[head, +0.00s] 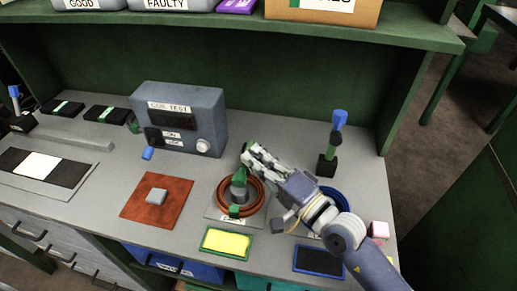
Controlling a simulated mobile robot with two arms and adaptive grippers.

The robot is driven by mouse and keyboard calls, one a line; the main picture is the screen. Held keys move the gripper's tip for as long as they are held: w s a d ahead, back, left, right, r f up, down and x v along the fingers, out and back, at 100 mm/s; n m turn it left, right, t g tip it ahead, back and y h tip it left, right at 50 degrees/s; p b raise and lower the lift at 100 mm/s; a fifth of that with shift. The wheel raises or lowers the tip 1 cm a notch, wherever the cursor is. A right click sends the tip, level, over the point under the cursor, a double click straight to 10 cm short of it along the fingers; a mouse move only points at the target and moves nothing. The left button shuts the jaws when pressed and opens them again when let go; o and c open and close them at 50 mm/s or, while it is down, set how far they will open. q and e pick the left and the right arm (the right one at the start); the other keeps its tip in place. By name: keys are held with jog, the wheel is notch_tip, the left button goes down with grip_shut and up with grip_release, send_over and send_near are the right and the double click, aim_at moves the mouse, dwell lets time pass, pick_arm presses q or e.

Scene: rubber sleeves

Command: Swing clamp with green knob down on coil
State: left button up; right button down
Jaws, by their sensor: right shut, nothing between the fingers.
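A copper-brown coil (262,200) lies around a grey post on a pale plate near the bench's front. Green parts (239,174) show above the post, and a green piece (235,211) lies across the coil's front. I cannot tell exactly how the clamp arm sits or whether it presses on the coil. My right gripper (251,152) is shut and empty, just behind and above the coil, reaching in from the right. A bit of green shows at its fingertips; I cannot tell whether this is the knob. My left gripper is not in view.
A grey coil test box (180,118) stands behind on the left. A blue-knobbed clamp (337,122) stands upright at the right, by a blue coil (338,197) partly hidden by my arm. A brown mat (136,207) and a yellow pad (226,242) lie nearby. A shelf (230,30) overhangs the back.

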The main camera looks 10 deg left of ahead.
jog(key=shift+s+f+b, duration=0.25)
jog(key=shift+f+b, duration=0.05)
jog(key=shift+f, duration=0.2)
jog(key=shift+s+f+b, duration=0.25)
jog(key=shift+f, duration=0.2)
jog(key=shift+s, duration=0.1)
jog(key=v, duration=1.2)
dwell(0.4)
